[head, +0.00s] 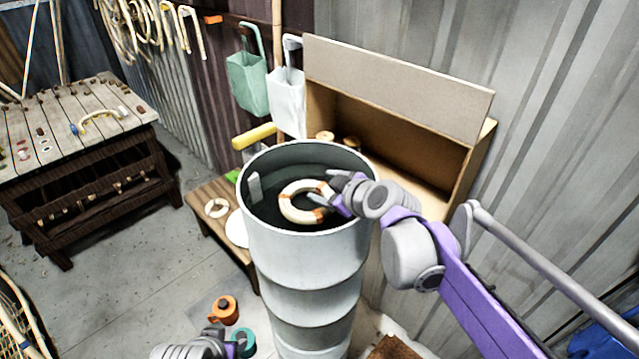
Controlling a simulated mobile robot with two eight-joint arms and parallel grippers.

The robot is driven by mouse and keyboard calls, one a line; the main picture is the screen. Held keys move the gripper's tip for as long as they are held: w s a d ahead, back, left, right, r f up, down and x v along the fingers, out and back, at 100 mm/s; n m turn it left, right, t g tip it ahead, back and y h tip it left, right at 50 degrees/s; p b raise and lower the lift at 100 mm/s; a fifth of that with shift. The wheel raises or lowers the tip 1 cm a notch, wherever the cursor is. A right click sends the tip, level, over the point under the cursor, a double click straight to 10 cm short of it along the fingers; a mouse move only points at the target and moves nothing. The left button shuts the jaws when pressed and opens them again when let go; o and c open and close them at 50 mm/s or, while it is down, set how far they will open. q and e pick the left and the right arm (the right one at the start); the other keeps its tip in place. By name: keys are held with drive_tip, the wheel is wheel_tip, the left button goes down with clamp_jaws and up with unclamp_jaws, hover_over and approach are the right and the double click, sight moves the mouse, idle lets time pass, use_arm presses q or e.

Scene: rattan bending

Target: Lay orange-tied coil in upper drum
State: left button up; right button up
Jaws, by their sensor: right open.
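The pale coil with orange ties (291,206) is inside the upper drum (310,250), a tall grey ribbed drum with a dark interior. It seems to lie flat within the opening, below the rim; how deep it rests is hard to tell. My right gripper (324,186) is open at the coil's right edge, over the drum's mouth. Its fingers overlap the coil in the picture; I cannot tell whether they touch it. My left gripper (226,340) is at the bottom edge, low and left of the drum, partly cut off; its jaw state is unclear.
A low wooden bench (215,192) with another pale ring (216,208) stands left of the drum. An open cardboard box (400,95) is behind it. An orange pot (224,310) sits on the floor. A workbench (75,130) stands far left; the floor between is clear.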

drive_tip(key=v, duration=0.9)
drive_tip(key=shift+s+d+r+p, duration=0.2)
drive_tip(key=shift+d+r+p, duration=0.05)
drive_tip(key=shift+r+p, duration=0.1)
drive_tip(key=shift+s, duration=0.2)
